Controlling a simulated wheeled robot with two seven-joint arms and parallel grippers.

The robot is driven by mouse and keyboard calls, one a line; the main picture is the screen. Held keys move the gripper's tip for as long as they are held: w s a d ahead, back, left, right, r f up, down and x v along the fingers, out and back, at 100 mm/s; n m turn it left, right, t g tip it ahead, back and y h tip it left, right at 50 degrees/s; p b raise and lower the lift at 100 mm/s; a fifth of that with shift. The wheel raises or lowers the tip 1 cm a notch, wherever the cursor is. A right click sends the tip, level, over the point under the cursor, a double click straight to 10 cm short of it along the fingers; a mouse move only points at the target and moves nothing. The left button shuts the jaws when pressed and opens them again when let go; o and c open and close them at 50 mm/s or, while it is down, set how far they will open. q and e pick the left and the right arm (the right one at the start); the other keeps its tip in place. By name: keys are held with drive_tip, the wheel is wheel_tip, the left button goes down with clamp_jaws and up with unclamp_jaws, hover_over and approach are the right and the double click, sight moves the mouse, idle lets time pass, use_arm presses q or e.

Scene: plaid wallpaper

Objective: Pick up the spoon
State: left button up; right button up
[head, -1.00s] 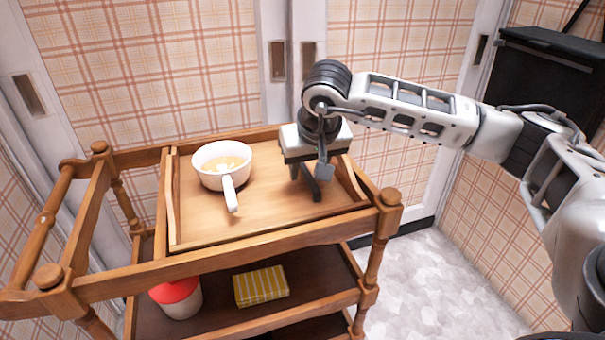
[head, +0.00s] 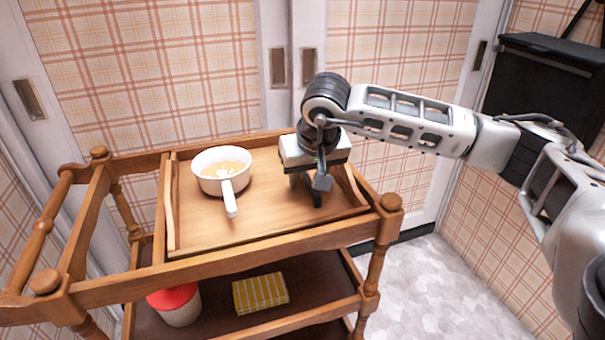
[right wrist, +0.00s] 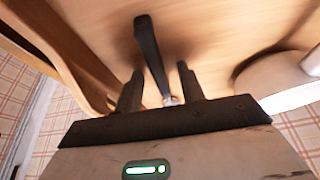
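The spoon (right wrist: 150,50) shows in the right wrist view as a dark handle with a small shiny metal part near the gripper. It lies on the wooden tray top of a trolley. My left gripper is not in view.
A white pan (head: 205,184) with light brown contents stands left of the gripper on the trolley's tray (head: 250,226). Below are a red-lidded jar (head: 178,303) and a yellow striped box (head: 260,293). Raised wooden rails surround the tray. Plaid doors stand close behind.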

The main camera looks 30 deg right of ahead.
clamp_jaws()
